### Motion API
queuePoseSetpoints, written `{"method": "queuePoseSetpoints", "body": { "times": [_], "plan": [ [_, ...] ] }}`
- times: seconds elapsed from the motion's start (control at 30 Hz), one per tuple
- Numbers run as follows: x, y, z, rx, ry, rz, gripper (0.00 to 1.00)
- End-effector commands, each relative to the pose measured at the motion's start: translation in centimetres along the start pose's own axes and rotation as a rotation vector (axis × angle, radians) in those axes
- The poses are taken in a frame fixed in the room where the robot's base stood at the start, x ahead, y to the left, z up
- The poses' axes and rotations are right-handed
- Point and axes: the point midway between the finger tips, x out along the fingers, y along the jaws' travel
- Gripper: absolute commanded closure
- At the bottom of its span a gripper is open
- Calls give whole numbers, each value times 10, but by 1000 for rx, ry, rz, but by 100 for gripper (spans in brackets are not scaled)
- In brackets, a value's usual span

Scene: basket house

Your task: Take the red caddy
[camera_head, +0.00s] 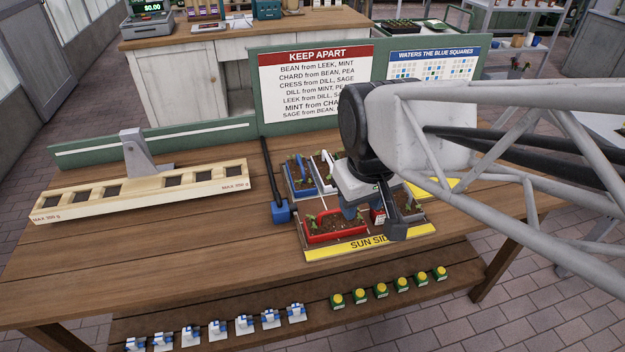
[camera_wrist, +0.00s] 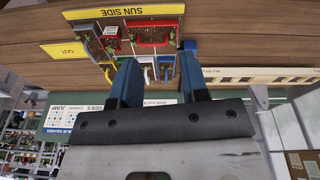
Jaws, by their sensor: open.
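A red caddy (camera_head: 335,238) with soil and green seedlings stands at the front left of the planting board, behind the "SUN SIDE" strip. It shows in the wrist view (camera_wrist: 153,48) near the yellow strip. A second, smaller red item (camera_head: 378,217) stands to its right, partly hidden by my gripper; it also shows in the wrist view (camera_wrist: 111,31).
A blue caddy (camera_head: 299,178) and a white caddy (camera_head: 325,165) stand behind the red one. A blue block on a black bar (camera_head: 281,211) lies left of the board. A wooden balance beam (camera_head: 145,190) stands at left. The "KEEP APART" sign (camera_head: 315,80) rises behind.

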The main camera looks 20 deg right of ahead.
Motion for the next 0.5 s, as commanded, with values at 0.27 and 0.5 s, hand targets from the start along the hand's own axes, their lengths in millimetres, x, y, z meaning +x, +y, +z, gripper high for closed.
{"method": "queuePoseSetpoints", "body": {
  "times": [0.27, 0.5],
  "plan": [
    [29, 12, -45, -288, -81, -23, 59],
    [61, 23, -82, -551, -143, -64, 59]
  ]
}}
